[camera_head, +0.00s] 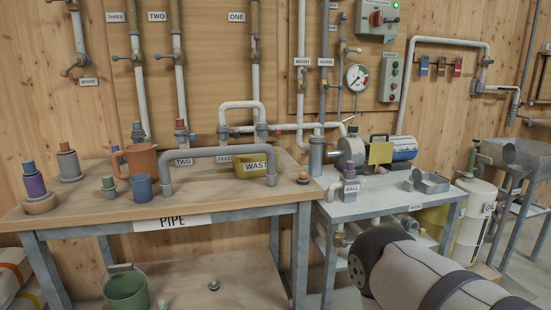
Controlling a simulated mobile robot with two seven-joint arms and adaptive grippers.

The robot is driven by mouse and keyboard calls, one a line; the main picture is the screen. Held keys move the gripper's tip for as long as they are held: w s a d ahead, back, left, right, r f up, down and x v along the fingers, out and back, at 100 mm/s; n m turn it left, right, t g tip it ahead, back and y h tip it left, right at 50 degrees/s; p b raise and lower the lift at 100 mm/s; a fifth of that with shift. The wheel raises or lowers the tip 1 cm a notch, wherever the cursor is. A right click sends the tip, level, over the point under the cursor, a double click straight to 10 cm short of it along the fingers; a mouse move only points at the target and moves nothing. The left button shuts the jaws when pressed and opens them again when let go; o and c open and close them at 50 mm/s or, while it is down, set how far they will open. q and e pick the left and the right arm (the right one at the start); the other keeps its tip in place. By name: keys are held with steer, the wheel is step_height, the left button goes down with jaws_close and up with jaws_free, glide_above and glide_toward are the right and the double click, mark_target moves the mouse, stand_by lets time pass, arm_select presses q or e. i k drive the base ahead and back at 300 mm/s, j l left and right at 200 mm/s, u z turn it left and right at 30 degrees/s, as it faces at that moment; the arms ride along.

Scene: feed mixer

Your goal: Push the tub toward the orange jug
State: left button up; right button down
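The yellow tub (243,171), labelled WASTE, sits towards the back of the wooden table (80,208), right of its middle. A thick grey bent pipe (217,152) stands in front of it and hides part of it. The orange jug (141,160) stands upright on the left half of the same table, well apart from the tub. Neither gripper shows; only a grey and black link of one of my arms is at the lower right.
A blue cup (142,187) and a small green-topped fitting (109,187) stand before the jug. Capped fittings (36,184) stand at the left. A metal table (383,194) with a motor pump (351,153) adjoins on the right. A green bucket (127,289) is below.

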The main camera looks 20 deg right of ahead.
mark_target(249, 166)
steer(key=i+l+u, duration=0.15)
steer(key=l, duration=0.35)
steer(key=l+u, duration=0.15)
steer(key=l, duration=0.3)
steer(key=i+l+u, duration=0.2)
steer(key=l, duration=0.35)
steer(key=k+j, duration=0.05)
steer(key=k, duration=0.05)
